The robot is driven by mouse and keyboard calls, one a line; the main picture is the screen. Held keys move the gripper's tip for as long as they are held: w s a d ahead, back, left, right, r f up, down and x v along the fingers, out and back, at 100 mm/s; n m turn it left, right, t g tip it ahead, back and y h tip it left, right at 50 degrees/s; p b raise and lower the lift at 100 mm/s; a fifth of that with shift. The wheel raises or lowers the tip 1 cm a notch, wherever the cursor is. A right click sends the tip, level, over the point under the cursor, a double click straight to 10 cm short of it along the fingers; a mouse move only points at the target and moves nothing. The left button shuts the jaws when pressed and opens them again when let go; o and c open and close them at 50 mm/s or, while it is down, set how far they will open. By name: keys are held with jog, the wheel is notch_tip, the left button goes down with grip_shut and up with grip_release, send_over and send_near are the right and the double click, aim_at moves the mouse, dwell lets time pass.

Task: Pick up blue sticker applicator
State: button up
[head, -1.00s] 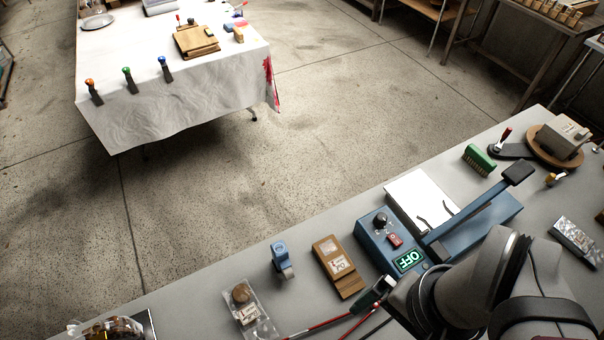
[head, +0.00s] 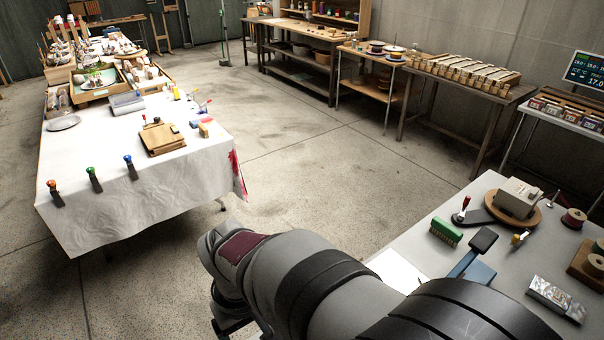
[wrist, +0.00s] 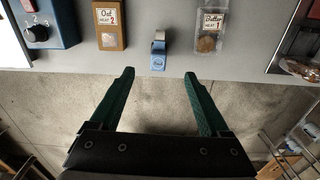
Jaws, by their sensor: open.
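A small blue applicator (wrist: 158,62) with a silvery metal end stands near the edge of the grey bench (wrist: 255,40) in the wrist view. It looks like the blue sticker applicator. My gripper (wrist: 159,74) is open and empty, with two green fingers pointing toward it. The applicator appears just beyond and between the fingertips, apart from both.
A brown "Oat" pack (wrist: 109,24) stands left of the applicator and a clear "Butter" pack (wrist: 209,30) right. A blue machine (wrist: 46,24) is farther left. Blue (head: 131,168), green (head: 94,180) and orange-topped (head: 55,193) tools stand on the white-clothed table (head: 150,205).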

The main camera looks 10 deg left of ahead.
jog(key=f, duration=1.5)
jog(key=shift+w+a+f, duration=0.2)
jog(key=shift+w+f, duration=0.05)
jog(key=shift+w, duration=0.15)
grip_shut()
